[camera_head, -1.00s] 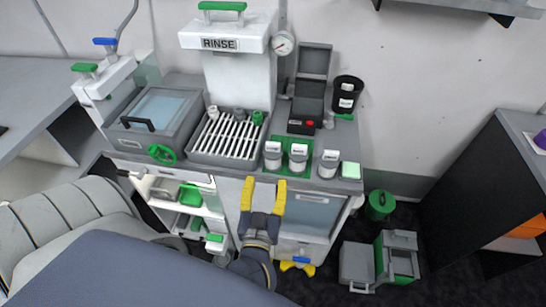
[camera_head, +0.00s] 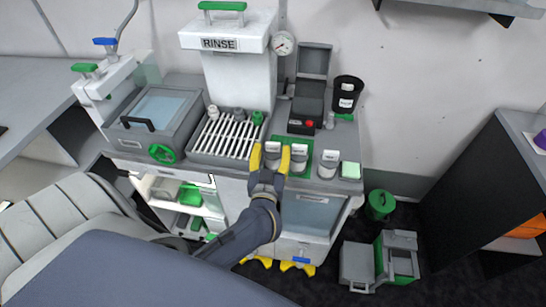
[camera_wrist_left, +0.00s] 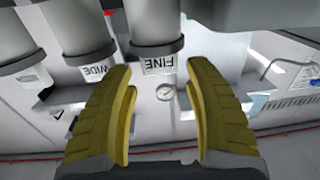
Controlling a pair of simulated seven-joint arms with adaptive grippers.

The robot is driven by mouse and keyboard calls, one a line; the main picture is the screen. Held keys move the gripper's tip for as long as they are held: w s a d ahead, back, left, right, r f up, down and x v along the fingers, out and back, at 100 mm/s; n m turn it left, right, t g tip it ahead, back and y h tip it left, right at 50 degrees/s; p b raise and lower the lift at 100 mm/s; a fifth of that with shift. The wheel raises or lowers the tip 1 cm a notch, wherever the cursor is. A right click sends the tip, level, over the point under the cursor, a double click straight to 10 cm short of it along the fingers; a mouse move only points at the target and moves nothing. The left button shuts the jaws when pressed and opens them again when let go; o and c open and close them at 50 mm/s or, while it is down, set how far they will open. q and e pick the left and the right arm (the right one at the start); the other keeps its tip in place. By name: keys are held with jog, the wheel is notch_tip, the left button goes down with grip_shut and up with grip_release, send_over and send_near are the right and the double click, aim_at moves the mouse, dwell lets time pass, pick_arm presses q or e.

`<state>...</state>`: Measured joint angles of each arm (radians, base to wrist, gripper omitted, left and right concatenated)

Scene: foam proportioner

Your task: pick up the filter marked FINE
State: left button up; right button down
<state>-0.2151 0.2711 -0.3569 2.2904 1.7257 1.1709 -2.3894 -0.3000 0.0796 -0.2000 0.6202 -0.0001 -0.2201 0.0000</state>
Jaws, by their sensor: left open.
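The filter marked FINE (camera_head: 272,147) is the leftmost of three white-labelled grey jars at the front of the counter. In the left wrist view the FINE filter (camera_wrist_left: 152,22) hangs upside down in the picture, its label readable, beyond and between the fingertips. My left gripper (camera_head: 270,161) is open, with one yellow finger on each side of this filter as seen from the head. The left wrist view shows a gap between the fingers (camera_wrist_left: 160,85), and nothing is gripped. Contact cannot be told. My right gripper is out of view.
The filter marked WIDE (camera_wrist_left: 80,22) stands close beside FINE; it is the middle jar (camera_head: 299,152). A slatted rack (camera_head: 226,138) lies left.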

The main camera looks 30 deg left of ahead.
aim_at(273, 146)
pick_arm(q)
jog(key=shift+x, duration=1.7)
jog(key=shift+c, duration=0.4)
jog(key=shift+s, duration=0.1)
grip_shut()
